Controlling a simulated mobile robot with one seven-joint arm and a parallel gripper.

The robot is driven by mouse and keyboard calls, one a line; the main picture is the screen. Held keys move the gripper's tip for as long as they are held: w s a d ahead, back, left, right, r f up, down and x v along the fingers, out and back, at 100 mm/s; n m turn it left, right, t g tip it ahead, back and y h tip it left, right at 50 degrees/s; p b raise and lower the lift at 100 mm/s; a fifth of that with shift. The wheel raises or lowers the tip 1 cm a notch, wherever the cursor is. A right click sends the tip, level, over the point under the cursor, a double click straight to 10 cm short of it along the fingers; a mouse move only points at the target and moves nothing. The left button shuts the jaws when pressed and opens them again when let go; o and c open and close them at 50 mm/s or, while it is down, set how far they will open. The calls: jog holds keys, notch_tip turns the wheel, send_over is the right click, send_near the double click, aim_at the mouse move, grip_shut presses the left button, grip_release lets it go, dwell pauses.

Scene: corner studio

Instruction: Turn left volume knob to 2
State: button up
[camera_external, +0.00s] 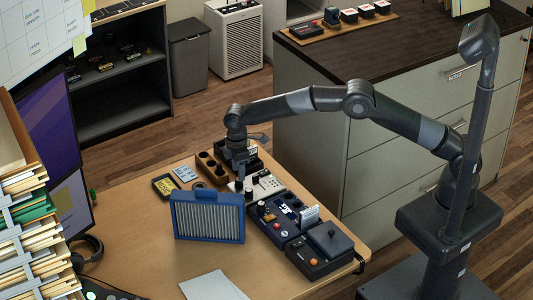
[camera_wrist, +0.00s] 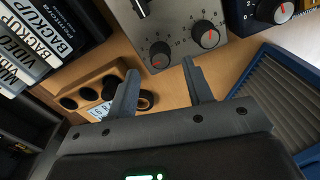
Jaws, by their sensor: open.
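A light grey panel with dark knobs (camera_external: 270,183) lies on the desk; it also shows at the top of the wrist view (camera_wrist: 185,15). Two round black knobs with red marks sit on it there: one knob (camera_wrist: 160,50) lies just beyond and between my fingertips, and the other knob (camera_wrist: 207,37) is to its right. Printed numbers ring the knobs, too small to read surely. I cannot tell which knob is the left volume knob. My gripper (camera_wrist: 160,66) is open and empty, pointing down over the panel's near edge; it also shows in the external view (camera_external: 240,186), where its fingertips are small.
A blue ribbed box (camera_external: 208,216) stands close in front of my gripper. A wooden holder with round holes (camera_external: 210,168) is behind it. Blue and black devices (camera_external: 282,218) lie to the right. Cased tapes (camera_wrist: 45,35) stand at upper left in the wrist view.

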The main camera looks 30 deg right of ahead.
aim_at(239, 182)
jog(key=shift+f, duration=2.1)
jog(key=shift+c, duration=0.4)
jog(key=c, duration=0.9)
